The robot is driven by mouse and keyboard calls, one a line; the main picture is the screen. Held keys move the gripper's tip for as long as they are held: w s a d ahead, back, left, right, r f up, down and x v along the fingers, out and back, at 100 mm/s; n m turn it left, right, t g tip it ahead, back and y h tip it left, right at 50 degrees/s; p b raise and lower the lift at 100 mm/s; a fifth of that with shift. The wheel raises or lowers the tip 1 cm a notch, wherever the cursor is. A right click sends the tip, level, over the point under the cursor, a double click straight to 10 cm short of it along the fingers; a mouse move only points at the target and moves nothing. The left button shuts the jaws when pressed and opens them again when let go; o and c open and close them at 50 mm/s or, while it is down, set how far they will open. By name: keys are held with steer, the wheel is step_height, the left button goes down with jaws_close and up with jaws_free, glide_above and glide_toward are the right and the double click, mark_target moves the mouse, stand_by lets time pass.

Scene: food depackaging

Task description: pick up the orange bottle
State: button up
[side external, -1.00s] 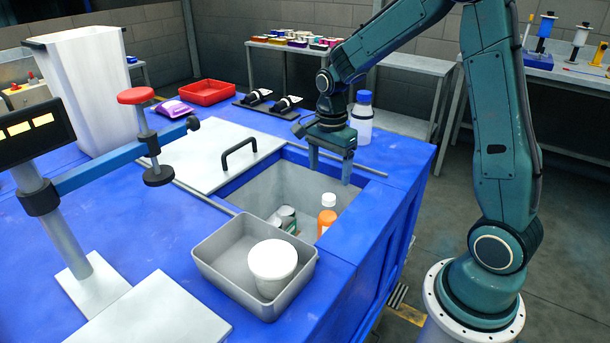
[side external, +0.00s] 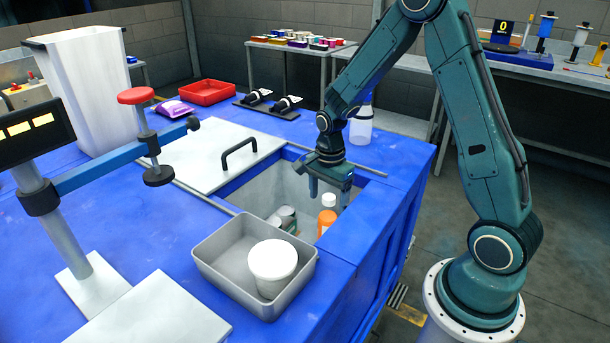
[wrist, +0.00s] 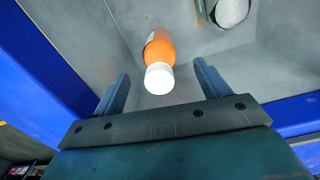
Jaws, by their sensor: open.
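The orange bottle (side external: 327,219) with a white cap stands upright in the sunken grey bin (side external: 264,196). In the wrist view the orange bottle (wrist: 159,58) has its white cap toward me, between and ahead of the fingers. My gripper (side external: 328,202) is open and empty at the bin's opening, just above and behind the bottle in the side view. In the wrist view my gripper (wrist: 160,90) shows its two fingers apart, one on each side of the cap. I cannot tell whether either finger touches the bottle.
Cans (side external: 286,217) lie in the bin left of the bottle; one can (wrist: 228,12) shows in the wrist view. A grey tray (side external: 222,262) with a white tub (side external: 273,262) stands at the bin's near edge. A white lid with a black handle (side external: 238,152) lies behind left.

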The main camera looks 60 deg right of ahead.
mark_target(328, 211)
steer(key=shift+f, duration=0.15)
steer(key=shift+f, duration=2.5)
steer(key=c, duration=1.2)
steer(key=shift+r, duration=0.25)
steer(key=shift+c, duration=0.2)
step_height(328, 211, up, 20)
steer(key=shift+f, duration=0.15)
